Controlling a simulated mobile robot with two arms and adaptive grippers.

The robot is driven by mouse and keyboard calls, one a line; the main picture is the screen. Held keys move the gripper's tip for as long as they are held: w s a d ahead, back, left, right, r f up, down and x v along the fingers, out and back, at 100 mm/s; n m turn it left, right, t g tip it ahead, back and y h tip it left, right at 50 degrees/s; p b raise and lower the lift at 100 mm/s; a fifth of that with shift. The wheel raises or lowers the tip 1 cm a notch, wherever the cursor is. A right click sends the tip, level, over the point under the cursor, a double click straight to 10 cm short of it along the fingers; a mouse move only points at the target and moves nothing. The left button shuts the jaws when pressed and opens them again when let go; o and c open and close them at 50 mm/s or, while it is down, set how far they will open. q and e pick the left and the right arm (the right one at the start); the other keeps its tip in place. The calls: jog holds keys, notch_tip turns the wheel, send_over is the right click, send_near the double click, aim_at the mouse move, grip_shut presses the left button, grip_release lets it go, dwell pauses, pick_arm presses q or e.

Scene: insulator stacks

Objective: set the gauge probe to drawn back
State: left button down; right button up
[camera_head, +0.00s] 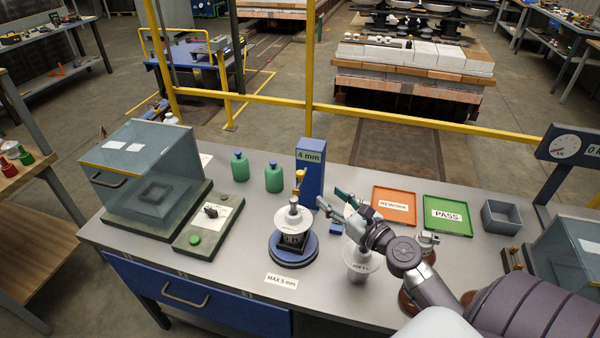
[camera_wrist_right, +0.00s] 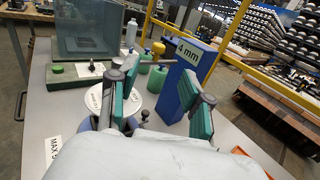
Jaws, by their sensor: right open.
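The gauge is a blue post (camera_head: 311,176) marked "4 mm" at the back of the bench. Its yellow probe (camera_head: 300,175) is on the post's left side, above a white insulator stack (camera_head: 294,218) on a blue round turntable (camera_head: 293,250). I cannot tell whether the probe touches the stack. My right gripper (camera_head: 332,198) is open and empty, just right of and in front of the post. In the right wrist view, the post (camera_wrist_right: 186,82) and the yellow probe top (camera_wrist_right: 158,47) show beyond the parted green finger pads (camera_wrist_right: 160,78). My left gripper is not in view.
An orange REWORK tray (camera_head: 394,194), green PASS tray (camera_head: 448,229) and grey bin (camera_head: 501,217) lie to the right. Green bottles (camera_head: 274,178) and a clear-lidded box (camera_head: 140,175) are left. A "MAX 5 mm" label (camera_head: 281,281) lies in front.

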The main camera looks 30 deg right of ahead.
aim_at(303, 175)
jog(key=w, duration=0.3)
jog(key=w+p, duration=0.1)
jog(key=w, duration=0.3)
jog(key=w+a, duration=0.1)
jog(key=w, duration=0.3)
jog(key=shift+w+p, duration=0.2)
jog(key=shift+p, duration=0.15)
jog(key=shift+w, duration=0.75)
jog(key=shift+c, duration=0.2)
grip_shut()
